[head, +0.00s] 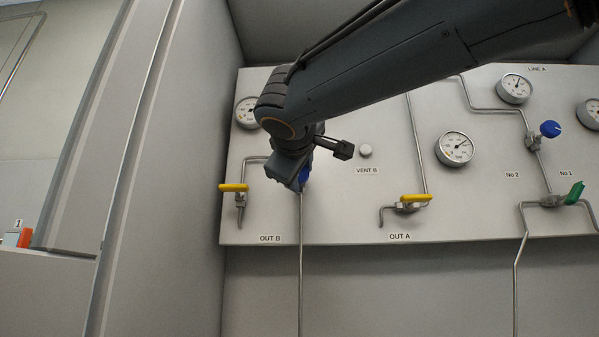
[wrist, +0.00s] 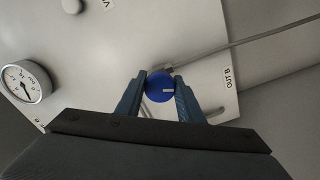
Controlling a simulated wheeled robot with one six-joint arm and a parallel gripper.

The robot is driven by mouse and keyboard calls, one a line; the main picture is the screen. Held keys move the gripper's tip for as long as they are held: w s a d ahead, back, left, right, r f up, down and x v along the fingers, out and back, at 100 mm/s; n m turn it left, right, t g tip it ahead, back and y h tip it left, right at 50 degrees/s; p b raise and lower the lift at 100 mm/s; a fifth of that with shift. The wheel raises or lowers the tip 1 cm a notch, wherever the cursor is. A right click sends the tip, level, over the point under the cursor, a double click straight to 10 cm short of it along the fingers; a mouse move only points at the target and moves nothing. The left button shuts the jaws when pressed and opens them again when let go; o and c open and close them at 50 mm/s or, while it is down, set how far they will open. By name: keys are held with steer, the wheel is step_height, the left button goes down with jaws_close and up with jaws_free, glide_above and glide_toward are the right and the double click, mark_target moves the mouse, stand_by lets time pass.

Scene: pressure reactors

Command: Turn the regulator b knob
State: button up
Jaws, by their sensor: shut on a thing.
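The blue regulator knob (wrist: 160,88) with a white mark sits between the two fingers of my gripper (wrist: 161,92) in the wrist view. The fingers are shut on it from both sides. In the head view my gripper (head: 300,183) is at the panel's left part, above the thin vertical pipe and near the OUT B label. Only a small blue part of the knob (head: 304,174) shows there; my wrist hides most of it.
The panel (head: 340,215) carries a left yellow valve handle (head: 233,187), a middle yellow handle (head: 415,198), a green handle (head: 574,193) and another blue knob (head: 550,129). Several gauges are mounted on it, one at centre (head: 454,148). A grey wall (head: 180,170) stands close on the left.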

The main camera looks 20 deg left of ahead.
steer(key=n+p, duration=0.1)
steer(key=n, duration=0.3)
steer(key=shift+r+n+p, duration=0.1)
steer(key=shift+n+p, duration=0.2)
steer(key=shift+n, duration=0.1)
steer(key=n+p, duration=0.1)
steer(key=n, duration=0.2)
steer(key=shift+n+p, duration=0.3)
steer(key=shift+p, duration=0.1)
steer(key=n+p, duration=0.2)
steer(key=n, duration=0.2)
steer(key=shift+n+p, duration=1.1)
steer(key=shift+n, duration=0.6)
steer(key=o, duration=1.1)
steer(key=shift+c, duration=0.2)
